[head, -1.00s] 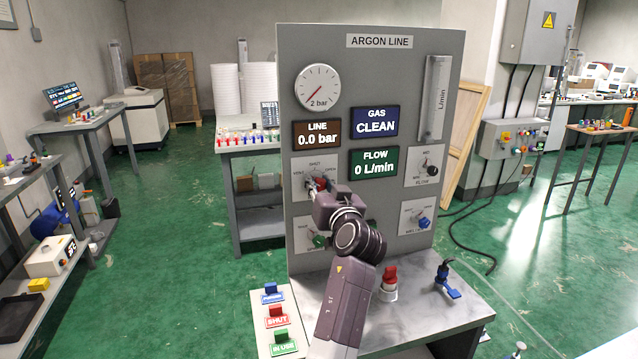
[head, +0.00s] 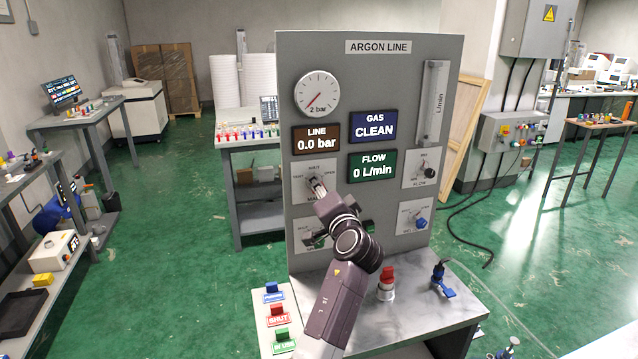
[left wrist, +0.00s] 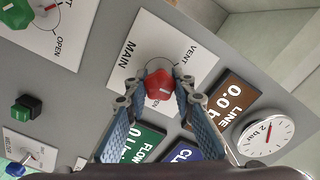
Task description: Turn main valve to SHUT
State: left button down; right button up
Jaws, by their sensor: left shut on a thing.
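The main valve is a red knob (left wrist: 159,86) on a white dial plate (head: 314,170) at the left of the grey argon panel (head: 385,60). The plate reads VENT at left, SHUT at top and OPEN at right in the head view. My left gripper (head: 317,185) is shut on the knob, with a blue finger on each side in the left wrist view (left wrist: 160,84). The gripper hides the knob in the head view. I cannot read clearly which label the knob points to. My right gripper is not in view.
The gauge (head: 317,93) reads near zero. Displays show LINE 0.0 bar (head: 316,138), GAS CLEAN (head: 375,124) and FLOW 0 L/min (head: 372,167). Other knobs sit close by, including a blue one (head: 421,223). A red-topped fitting (head: 387,279) stands on the bench below.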

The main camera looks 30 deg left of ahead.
pick_arm(q)
jog(key=shift+r+m, duration=0.1)
jog(key=shift+m, duration=0.5)
jog(key=c, duration=2)
grip_release()
jog(key=o, duration=0.4)
jog(key=shift+a, duration=0.15)
jog(key=v, duration=0.7)
jog(key=shift+s+d, duration=0.15)
jog(key=shift+d, duration=0.05)
